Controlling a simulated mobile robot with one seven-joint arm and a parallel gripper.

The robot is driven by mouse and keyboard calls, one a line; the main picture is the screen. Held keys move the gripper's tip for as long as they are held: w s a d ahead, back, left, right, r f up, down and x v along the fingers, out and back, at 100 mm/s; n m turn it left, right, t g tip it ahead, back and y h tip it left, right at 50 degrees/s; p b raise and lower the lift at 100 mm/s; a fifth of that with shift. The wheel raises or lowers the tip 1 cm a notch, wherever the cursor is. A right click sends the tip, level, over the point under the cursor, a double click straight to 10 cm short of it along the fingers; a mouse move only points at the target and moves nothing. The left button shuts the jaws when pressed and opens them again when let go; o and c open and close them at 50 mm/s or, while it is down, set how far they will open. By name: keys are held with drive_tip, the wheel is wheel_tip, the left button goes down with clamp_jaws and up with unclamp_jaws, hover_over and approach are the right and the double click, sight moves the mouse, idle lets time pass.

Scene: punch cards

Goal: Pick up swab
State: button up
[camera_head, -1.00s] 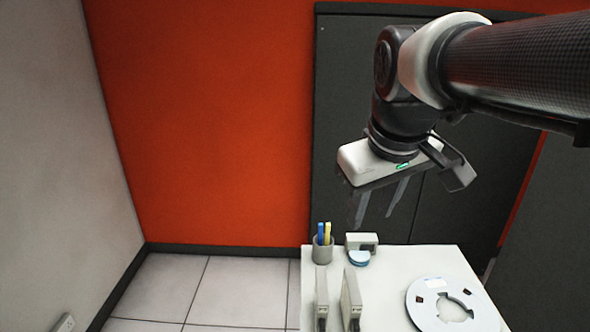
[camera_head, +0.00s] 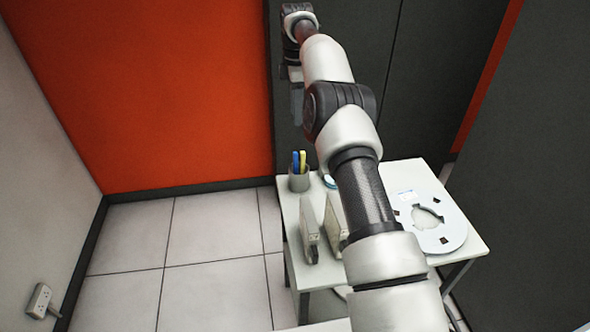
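A blue stick (camera_head: 295,160) and a yellow stick (camera_head: 303,160) stand upright in a small grey cup (camera_head: 299,181) at the back left corner of the white table (camera_head: 408,172). They may be the swabs, but their tips are too small to tell. My gripper (camera_head: 297,110) is at the far end of my outstretched arm, in front of the dark cabinet. It appears above the cup in the picture, apart from the sticks. Its fingers are small and dark here, so their opening cannot be told.
Two upright grey slabs (camera_head: 308,232) (camera_head: 335,215) stand near the table's left side. A pale flat reel (camera_head: 443,236) lies on the right. A blue-edged round thing (camera_head: 328,181) is partly hidden behind my arm. A dark cabinet (camera_head: 420,70) stands behind.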

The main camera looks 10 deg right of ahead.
sight(295, 153)
wheel_tip(295, 153, down, 12)
drive_tip(key=b, duration=0.3)
drive_tip(key=shift+s+a+f, duration=0.1)
drive_tip(key=shift+f, duration=1.45)
drive_tip(key=shift+s+a+f, duration=0.1)
drive_tip(key=shift+f, duration=1.4)
drive_tip(key=shift+c, duration=0.2)
clamp_jaws()
